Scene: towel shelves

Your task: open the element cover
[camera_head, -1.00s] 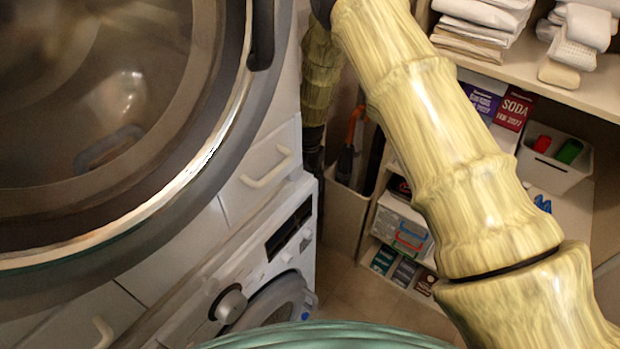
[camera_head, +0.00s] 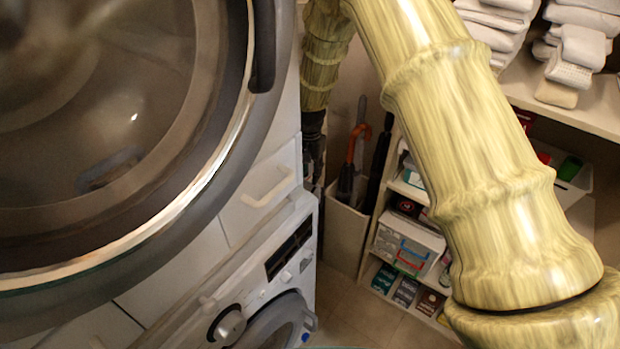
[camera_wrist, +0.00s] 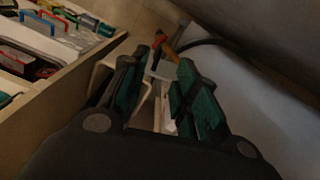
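I cannot tell for sure which part is the element cover. A large round glass door (camera_head: 215,165) with a metal ring and dark rim fills the left of the head view. Below it is a white front-loading machine (camera_head: 262,283) with a dark display, a knob and a round door (camera_head: 275,325), partly cut off. My gripper (camera_wrist: 158,88) shows in the wrist view with its two teal-padded fingers apart and nothing between them. It points down toward the floor area by the umbrella stand. In the head view my gripper (camera_head: 313,155) is small, dark and partly hidden beside the machine.
An umbrella stand (camera_head: 343,225) with an orange-handled umbrella (camera_head: 355,145) stands right of the machine. White shelves with folded towels (camera_head: 575,55), boxes and a clear bin (camera_head: 408,245) are at the right. Bare floor (camera_head: 350,310) shows between the machine and shelves.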

